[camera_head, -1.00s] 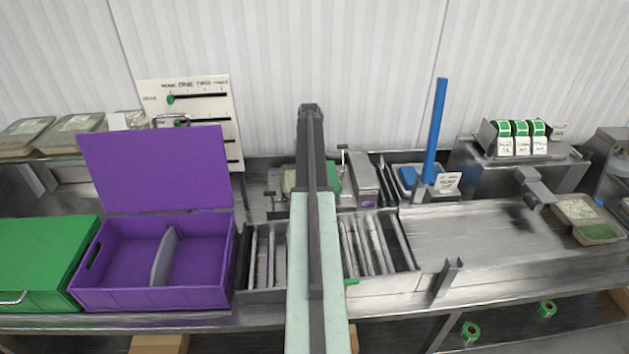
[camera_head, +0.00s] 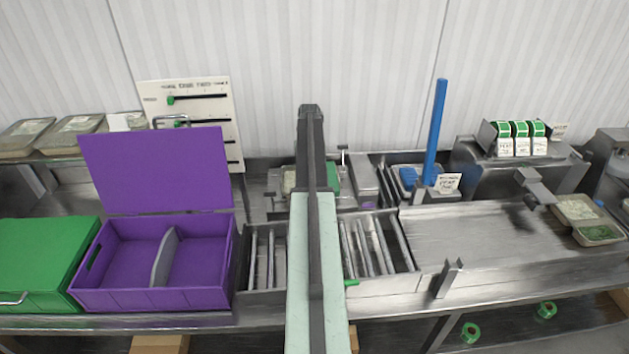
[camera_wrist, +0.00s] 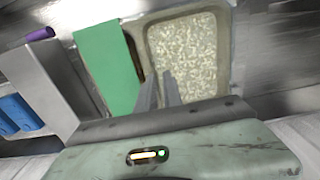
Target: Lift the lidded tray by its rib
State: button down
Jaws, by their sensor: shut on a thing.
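The tray (camera_wrist: 225,48) fills the upper middle of the wrist view, with pale grain in its compartment. Whether a clear lid covers it I cannot tell. A flat green piece (camera_wrist: 106,68) lies just left of it, and a dark gap shows between them. My gripper (camera_wrist: 160,88) reaches in at the compartment's left edge, its two fingers close together and shut on the tray's rib. The rib itself is mostly hidden by the fingers. In the head view my arm hides the gripper and most of the tray; the green piece (camera_head: 333,175) shows just right of the arm.
An open purple box (camera_head: 200,285) with a divider and a green box (camera_head: 45,260) stand at left. A slatted metal rack (camera_head: 265,255) lies below the arm. A blue post (camera_head: 435,135) rises at right. The metal counter (camera_head: 480,230) at right is largely clear.

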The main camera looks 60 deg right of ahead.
jog(key=shift+r, duration=0.1)
jog(key=shift+r+p, duration=2.15)
jog(key=shift+p, duration=0.1)
jog(key=shift+r, duration=0.15)
